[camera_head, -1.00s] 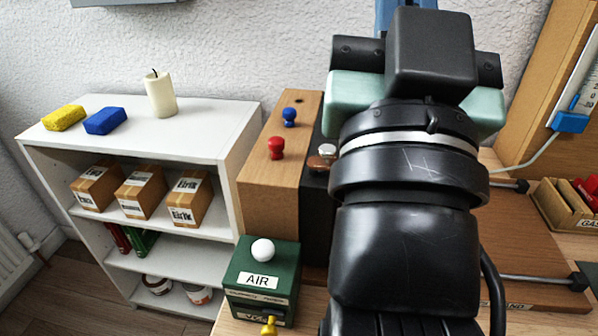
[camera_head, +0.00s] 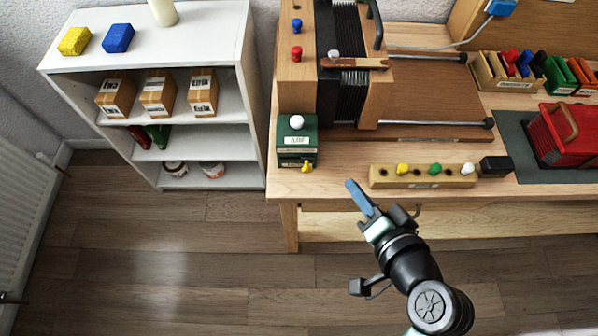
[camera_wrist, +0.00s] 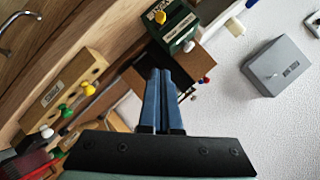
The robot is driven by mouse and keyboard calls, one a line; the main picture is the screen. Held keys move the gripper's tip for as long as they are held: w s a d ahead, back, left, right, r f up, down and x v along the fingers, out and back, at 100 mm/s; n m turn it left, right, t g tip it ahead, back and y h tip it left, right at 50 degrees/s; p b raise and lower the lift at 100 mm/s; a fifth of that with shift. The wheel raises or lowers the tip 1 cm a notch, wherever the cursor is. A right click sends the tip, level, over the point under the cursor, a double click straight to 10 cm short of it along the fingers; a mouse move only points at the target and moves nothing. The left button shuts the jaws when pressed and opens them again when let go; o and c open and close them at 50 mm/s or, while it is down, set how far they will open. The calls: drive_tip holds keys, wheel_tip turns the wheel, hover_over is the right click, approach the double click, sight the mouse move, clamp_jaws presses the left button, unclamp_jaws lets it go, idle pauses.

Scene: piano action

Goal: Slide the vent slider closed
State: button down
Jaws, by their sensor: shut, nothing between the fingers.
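A green box (camera_head: 297,145) labelled AIR stands at the table's left front corner, with a white ball knob (camera_head: 296,122) on top. A small yellow knob (camera_head: 307,166) sticks out low on its front; I cannot read the label beside it or tell how far along any slider stands. The box also shows at the top of the wrist view (camera_wrist: 180,30), with its yellow knob (camera_wrist: 160,17). My gripper (camera_head: 350,183) has long blue fingers, shut and empty, apart from the box. They point toward the box area in the wrist view (camera_wrist: 160,72).
A wooden strip with coloured knobs (camera_head: 385,176) and a black block (camera_head: 496,166) lie along the table's front. The wooden bellows unit (camera_head: 375,105) stands behind. A white shelf (camera_head: 256,150) stands left of the table. The floor in front is free.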

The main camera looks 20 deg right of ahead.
drive_tip(key=shift+s+a+f, duration=0.2)
drive_tip(key=shift+s, duration=0.2)
drive_tip(key=shift+s+a+f, duration=0.15)
drive_tip(key=shift+s, duration=0.25)
drive_tip(key=shift+w, duration=0.1)
approach(309, 162)
drive_tip(key=w+d, duration=0.2)
drive_tip(key=d, duration=0.1)
drive_tip(key=shift+w+a+f+p, duration=0.35)
drive_tip(key=shift+w+a+f, duration=0.1)
drive_tip(key=shift+a, duration=0.1)
drive_tip(key=shift+w+a+f+p, duration=0.3)
drive_tip(key=shift+w+a+f, duration=0.1)
drive_tip(key=shift+a, duration=0.15)
drive_tip(key=shift+w+a+f, duration=0.2)
drive_tip(key=shift+a+f, duration=0.05)
drive_tip(key=shift+f, duration=0.05)
